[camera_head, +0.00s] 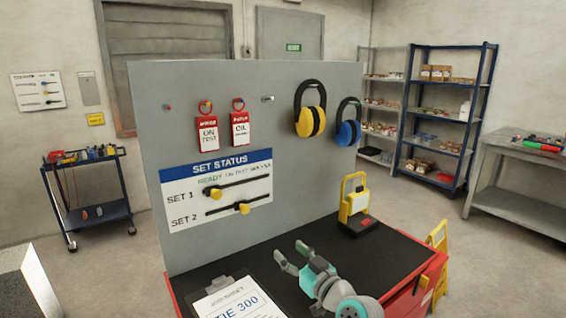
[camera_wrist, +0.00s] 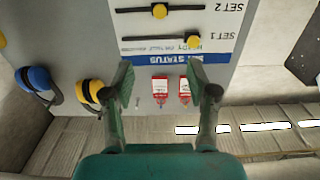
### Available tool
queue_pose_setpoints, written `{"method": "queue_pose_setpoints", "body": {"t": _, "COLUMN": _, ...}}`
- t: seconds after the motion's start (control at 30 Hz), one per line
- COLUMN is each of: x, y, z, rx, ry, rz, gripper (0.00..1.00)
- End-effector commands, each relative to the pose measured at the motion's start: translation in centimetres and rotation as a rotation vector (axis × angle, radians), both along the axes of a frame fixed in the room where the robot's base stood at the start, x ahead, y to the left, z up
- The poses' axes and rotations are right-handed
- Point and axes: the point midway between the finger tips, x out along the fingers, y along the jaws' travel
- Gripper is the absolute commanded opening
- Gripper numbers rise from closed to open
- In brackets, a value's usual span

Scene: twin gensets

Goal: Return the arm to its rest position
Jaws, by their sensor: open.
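My gripper (camera_head: 283,256) is open and empty above the black top of the red cabinet, in front of the grey panel (camera_head: 330,90). In the wrist view my gripper (camera_wrist: 158,80) shows two spread fingers with nothing between them but the panel behind. The wrist view is upside down. The set status board (camera_head: 217,190) hangs on the panel with two yellow sliders; it also shows in the wrist view (camera_wrist: 176,35). Two red and white tags (camera_head: 207,132) hang above the board, with yellow (camera_head: 310,108) and blue (camera_head: 348,122) ear defenders to the right.
A clipboard (camera_head: 238,300) lies on the black cabinet top (camera_head: 390,250), and a yellow work lamp (camera_head: 355,205) stands at its back right. A yellow floor sign (camera_head: 438,260) is beside the cabinet. A tool cart (camera_head: 90,190), blue shelves (camera_head: 445,115) and a workbench (camera_head: 520,170) stand farther off.

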Motion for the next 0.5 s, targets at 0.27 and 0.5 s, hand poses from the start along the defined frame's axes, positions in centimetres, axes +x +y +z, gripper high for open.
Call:
{"method": "queue_pose_setpoints", "body": {"t": 0.27, "x": -1.0, "y": -0.7, "z": -2.1, "rx": 0.007, "ry": 0.019, "rz": -0.027, "gripper": 0.58}}
{"method": "queue_pose_setpoints", "body": {"t": 0.5, "x": -2.7, "y": -1.8, "z": -5.1, "rx": 0.014, "ry": 0.046, "rz": -0.069, "gripper": 0.58}}
